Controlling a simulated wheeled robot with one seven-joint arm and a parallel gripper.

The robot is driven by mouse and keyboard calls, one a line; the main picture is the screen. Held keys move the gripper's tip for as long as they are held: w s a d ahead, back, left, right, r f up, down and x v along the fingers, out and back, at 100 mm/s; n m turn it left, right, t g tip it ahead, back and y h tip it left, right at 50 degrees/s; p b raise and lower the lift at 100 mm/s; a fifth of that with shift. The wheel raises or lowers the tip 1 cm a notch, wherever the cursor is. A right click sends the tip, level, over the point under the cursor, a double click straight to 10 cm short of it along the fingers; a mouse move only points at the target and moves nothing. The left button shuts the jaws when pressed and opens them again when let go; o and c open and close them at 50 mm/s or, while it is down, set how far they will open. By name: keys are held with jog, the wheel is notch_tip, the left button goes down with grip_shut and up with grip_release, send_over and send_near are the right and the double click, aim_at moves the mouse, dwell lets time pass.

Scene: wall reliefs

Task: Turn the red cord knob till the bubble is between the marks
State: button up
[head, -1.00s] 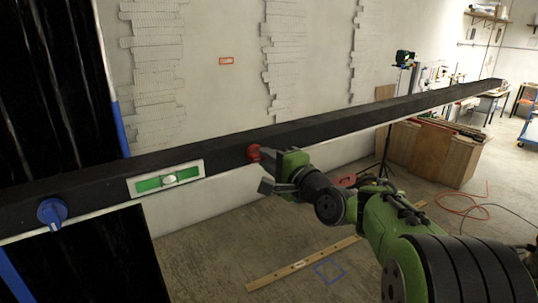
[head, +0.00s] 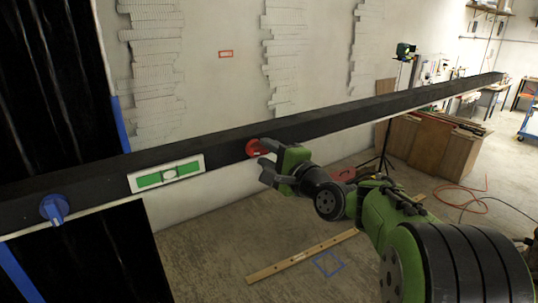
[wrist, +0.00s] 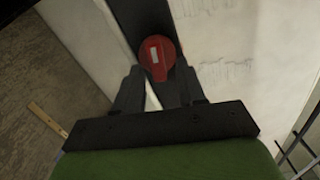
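The red cord knob (head: 254,149) sits on the front of a long black beam (head: 220,152). In the wrist view the knob (wrist: 157,56) is a red disc with a raised grip and a white mark. My gripper (head: 264,158) is in front of it with its fingers apart. In the wrist view the fingertips (wrist: 160,76) lie either side of the knob's lower part, with gaps, not clamped on it. The level vial (head: 165,174), green in a white frame, is left of the knob. A pale bubble shows near its middle; its exact place against the marks is too small to tell.
A blue knob (head: 54,208) is on the beam's left end. The wall behind carries pale relief strips (head: 150,60) and a small red-framed label (head: 226,54). A wooden batten (head: 300,257) lies on the floor. A wooden cabinet (head: 430,148) stands at right.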

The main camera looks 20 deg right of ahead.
jog(key=b+v, duration=0.4)
jog(key=v, duration=1.1)
jog(key=shift+s, duration=0.35)
jog(key=shift+d, duration=0.1)
jog(key=s+a+f+n+g+h, duration=0.1)
jog(key=s+a+f+n+g, duration=0.3)
jog(key=f, duration=0.3)
jog(key=s+a+f+n+g+h, duration=0.1)
jog(key=s+a+f+n+g, duration=0.2)
jog(key=a+f+n, duration=0.35)
jog(key=s+d+f+n+g+h, duration=0.1)
jog(key=s+f+n+g, duration=0.1)
jog(key=s, duration=0.3)
jog(key=s+d+f+n+g+h, duration=0.2)
jog(key=s+f+n, duration=0.2)
jog(key=s, duration=0.2)
jog(key=shift+s+d+f+g+h+b, duration=0.3)
jog(key=shift+d+b, duration=0.05)
jog(key=shift+d, duration=0.1)
